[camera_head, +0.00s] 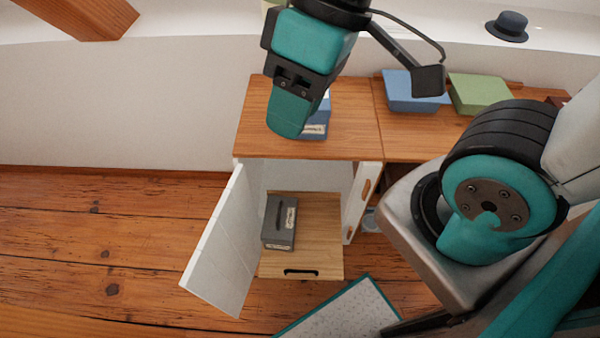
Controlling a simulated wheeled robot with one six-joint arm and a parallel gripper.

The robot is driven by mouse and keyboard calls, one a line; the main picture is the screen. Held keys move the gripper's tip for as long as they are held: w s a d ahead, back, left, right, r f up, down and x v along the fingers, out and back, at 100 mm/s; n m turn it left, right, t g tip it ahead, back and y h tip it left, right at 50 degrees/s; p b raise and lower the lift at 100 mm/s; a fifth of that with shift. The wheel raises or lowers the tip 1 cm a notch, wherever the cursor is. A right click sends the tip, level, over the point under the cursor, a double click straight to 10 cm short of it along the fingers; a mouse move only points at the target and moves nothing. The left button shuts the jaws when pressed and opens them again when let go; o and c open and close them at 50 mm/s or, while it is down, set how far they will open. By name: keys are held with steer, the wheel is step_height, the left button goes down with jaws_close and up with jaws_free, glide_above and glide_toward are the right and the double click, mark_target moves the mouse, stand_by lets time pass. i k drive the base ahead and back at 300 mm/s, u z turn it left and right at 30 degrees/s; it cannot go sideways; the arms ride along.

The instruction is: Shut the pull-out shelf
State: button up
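The pull-out shelf (316,235) is a light wooden board with a dark handle (300,272) at its front edge. It sticks out of the open white cabinet (320,173), low near the floor. A grey box (279,222) with a slot on top stands on its left part. The white cabinet door (223,245) stands open on the left. My gripper (289,118), teal and dark, hangs above the cabinet's wooden top, well apart from the shelf. Only one teal finger face shows clearly, so its opening is hidden.
A blue box (317,122) stands on the cabinet top (350,115), partly behind my gripper. Blue (412,92) and green (478,94) boxes sit further right. A teal-edged panel (345,310) lies on the floor before the shelf. The wooden floor (100,250) at left is clear.

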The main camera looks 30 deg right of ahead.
mark_target(317, 254)
steer(key=k, duration=1.8)
steer(key=z, duration=0.45)
steer(key=i, duration=0.7)
steer(key=u, duration=0.5)
